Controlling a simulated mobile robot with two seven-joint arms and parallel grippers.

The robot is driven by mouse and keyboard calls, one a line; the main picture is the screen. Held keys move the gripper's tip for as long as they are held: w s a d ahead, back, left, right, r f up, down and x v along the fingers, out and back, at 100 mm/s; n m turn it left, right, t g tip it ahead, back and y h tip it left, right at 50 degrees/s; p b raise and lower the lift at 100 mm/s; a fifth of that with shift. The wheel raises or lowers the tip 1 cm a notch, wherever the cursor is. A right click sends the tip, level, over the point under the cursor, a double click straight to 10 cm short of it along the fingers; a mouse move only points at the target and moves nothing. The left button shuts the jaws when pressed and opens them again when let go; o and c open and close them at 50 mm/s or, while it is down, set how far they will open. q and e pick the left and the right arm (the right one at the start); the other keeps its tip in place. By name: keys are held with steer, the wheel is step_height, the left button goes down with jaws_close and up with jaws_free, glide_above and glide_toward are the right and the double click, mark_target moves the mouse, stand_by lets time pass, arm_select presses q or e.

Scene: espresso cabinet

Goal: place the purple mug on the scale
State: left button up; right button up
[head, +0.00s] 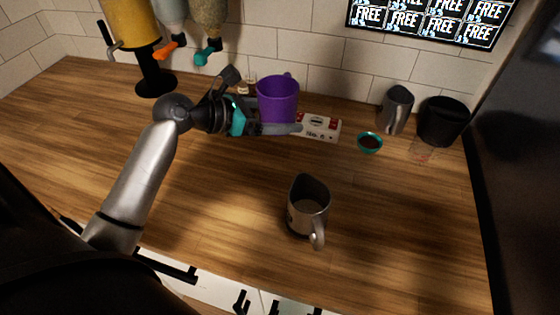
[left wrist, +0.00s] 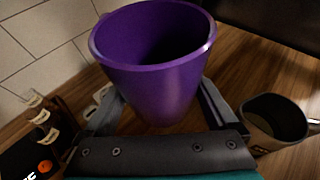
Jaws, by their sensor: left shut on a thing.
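The purple mug (head: 277,98) is upright in the head view, between the fingers of my left gripper (head: 284,128). In the left wrist view the mug (left wrist: 155,75) fills the middle, with a finger of the gripper (left wrist: 158,118) on each side of it. The left gripper is shut on the mug. The white scale (head: 321,126) with a red edge lies on the counter just right of the mug, partly hidden behind the gripper. I cannot tell whether the mug's base touches anything. My right gripper does not show.
A metal pitcher (head: 308,212) stands on the counter in front. A second pitcher (head: 396,109), a black bin (head: 442,121) and a small teal bowl (head: 370,143) are at the back right. A yellow dispenser (head: 131,24) stands at the back left. The left counter (head: 75,120) is clear.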

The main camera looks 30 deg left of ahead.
arm_select(q)
steer(key=b, duration=0.3)
glide_above(280, 166)
step_height(280, 166, down, 8)
steer(key=shift+f, duration=0.25)
steer(key=shift+d+f, duration=0.1)
steer(key=shift+f, duration=0.75)
step_height(280, 166, down, 4)
steer(key=shift+r+b, duration=0.2)
steer(key=shift+b, duration=0.65)
steer(key=shift+r, duration=0.1)
steer(key=o, duration=1.5)
steer(key=shift+f, duration=0.2)
steer(key=shift+o, duration=0.3)
steer(key=shift+r, duration=0.1)
